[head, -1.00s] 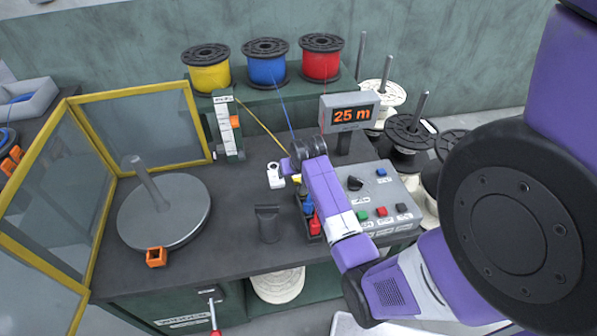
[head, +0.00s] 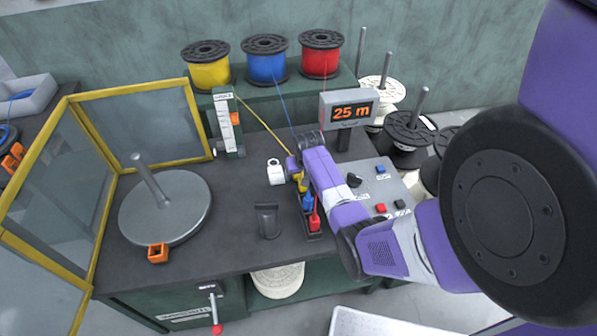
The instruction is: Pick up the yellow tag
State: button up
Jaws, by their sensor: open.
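The yellow tag (head: 302,184) is upright at the far end of a dark rack on the bench, in line with a blue tag (head: 308,201) and a red tag (head: 314,220). My gripper (head: 294,170) is open, at the far end of my purple arm, close beside the upper part of the yellow tag. My wrist covers much of the gripper, so I cannot tell whether a finger touches the tag or whether the tag is between the fingers.
A white padlock-shaped piece (head: 275,172) stands just left of the gripper. The control box (head: 385,185) and the 25 m display (head: 350,112) are to the right. A black stand (head: 266,220) and a grey turntable (head: 165,210) are left, with bare bench between.

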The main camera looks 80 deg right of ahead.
jog(key=shift+d+f, duration=0.1)
jog(key=shift+f, duration=0.1)
jog(key=shift+c, duration=0.3)
jog(key=c, duration=1.3)
jog(key=shift+c, duration=0.2)
